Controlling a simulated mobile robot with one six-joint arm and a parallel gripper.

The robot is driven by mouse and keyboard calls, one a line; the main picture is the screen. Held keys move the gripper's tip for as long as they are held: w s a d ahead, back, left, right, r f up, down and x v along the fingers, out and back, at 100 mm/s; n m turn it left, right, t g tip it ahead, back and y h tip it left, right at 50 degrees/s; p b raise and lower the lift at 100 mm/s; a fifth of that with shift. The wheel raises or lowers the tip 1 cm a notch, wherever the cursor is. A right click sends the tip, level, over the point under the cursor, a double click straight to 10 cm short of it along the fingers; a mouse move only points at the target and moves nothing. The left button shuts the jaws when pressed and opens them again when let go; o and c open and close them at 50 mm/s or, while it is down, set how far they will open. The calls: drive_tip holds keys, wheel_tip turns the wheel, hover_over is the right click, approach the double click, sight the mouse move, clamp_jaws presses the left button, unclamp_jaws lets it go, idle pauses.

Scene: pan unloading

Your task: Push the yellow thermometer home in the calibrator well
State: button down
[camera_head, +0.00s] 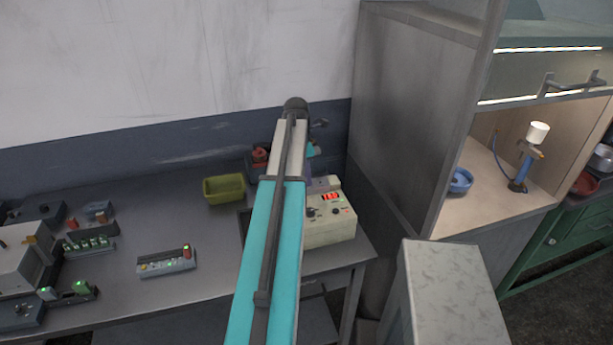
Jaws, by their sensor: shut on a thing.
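The cream box with a red lit display and knobs (334,230), which looks like the calibrator, stands near the right end of the bench. My teal and grey arm crosses in front of it and covers its left side. I cannot make out its well. The yellow thermometer is not visible. My gripper is hidden behind my own arm; only small wrist parts show at the arm's right edge, just behind the box. I cannot see how the jaws sit relative to the well.
A yellow-green tray (224,189) and a dark bin with a red item (259,156) stand left of my arm. A small box with lights (166,262) lies nearer the front. More devices (90,245) fill the left. A tall grey cabinet wall (405,115) bounds the right.

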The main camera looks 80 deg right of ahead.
drive_tip(key=c, duration=1.7)
unclamp_jaws()
drive_tip(key=shift+o, duration=0.2)
drive_tip(key=shift+r, duration=0.1)
wheel_tip(320, 180, up, 14)
drive_tip(key=w+b, duration=0.1)
drive_tip(key=b, duration=0.3)
drive_tip(key=shift+w+a+f+b, duration=0.25)
drive_tip(key=shift+a+b, duration=0.05)
